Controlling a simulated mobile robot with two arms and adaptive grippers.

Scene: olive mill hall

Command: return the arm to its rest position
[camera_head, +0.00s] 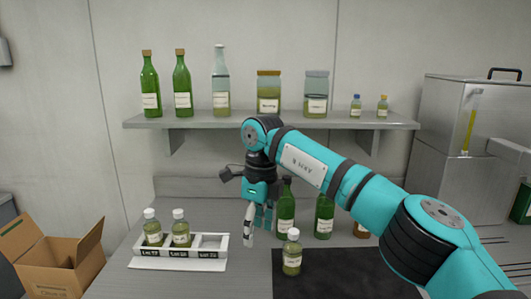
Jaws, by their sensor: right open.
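My right arm comes in from the right with teal and black links. Its right gripper (258,222) points down above the bench, just left of the small sample bottle on the dark mat. It is open and nothing shows between its fingers. The small sample bottle (292,256) has a pale cap and stands upright on the dark mat (345,277). A white rack (180,264) at the left holds two similar bottles, one (152,230) in the left slot and one (180,231) in the middle slot. The right slot is empty. My left gripper is not in view.
Green bottles (285,215) stand behind the gripper, partly hidden by my arm. A wall shelf (240,121) above carries bottles and jars. An open cardboard box (60,268) is at the lower left, and a steel tank (450,120) is at the right.

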